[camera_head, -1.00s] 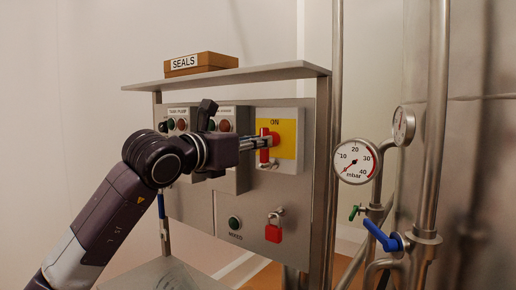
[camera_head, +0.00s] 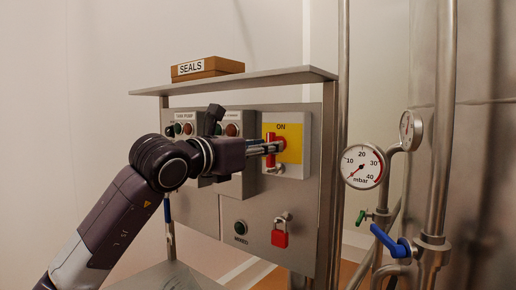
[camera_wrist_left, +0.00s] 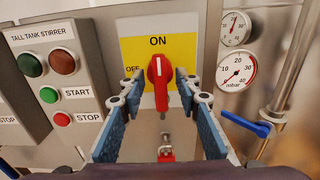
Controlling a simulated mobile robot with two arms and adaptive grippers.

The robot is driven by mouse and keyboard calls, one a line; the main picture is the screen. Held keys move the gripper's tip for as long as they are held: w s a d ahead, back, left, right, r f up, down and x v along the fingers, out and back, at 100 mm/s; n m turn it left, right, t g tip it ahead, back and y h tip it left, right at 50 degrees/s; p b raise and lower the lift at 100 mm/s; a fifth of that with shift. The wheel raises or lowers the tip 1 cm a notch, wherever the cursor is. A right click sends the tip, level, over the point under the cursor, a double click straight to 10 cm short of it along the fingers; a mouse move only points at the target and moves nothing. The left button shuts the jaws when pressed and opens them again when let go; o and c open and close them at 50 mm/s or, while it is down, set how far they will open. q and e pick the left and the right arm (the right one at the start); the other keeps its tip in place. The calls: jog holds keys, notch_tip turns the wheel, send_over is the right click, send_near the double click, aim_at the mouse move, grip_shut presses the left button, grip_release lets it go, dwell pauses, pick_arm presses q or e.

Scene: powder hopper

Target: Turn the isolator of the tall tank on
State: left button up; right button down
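The isolator is a yellow plate (camera_head: 292,143) marked ON at the top, with a red handle (camera_head: 271,160). In the left wrist view the red handle (camera_wrist_left: 158,72) stands nearly upright, its white mark at the top under ON. OFF is printed at its left. My left gripper (camera_head: 272,147) is at the handle. In the wrist view its blue-padded fingers (camera_wrist_left: 159,88) are apart, one on each side of the handle, with gaps visible. The fingers partly hide the handle in the head view. My right gripper is not in view.
A red padlock (camera_head: 280,238) hangs below the isolator. The tall tank stirrer box (camera_wrist_left: 52,75) with START and STOP buttons is to its left. A pressure gauge (camera_head: 363,166) and a blue valve lever (camera_head: 385,238) are to the right. A SEALS box (camera_head: 208,68) sits on the shelf above.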

pick_arm(q)
jog(key=v, duration=1.2)
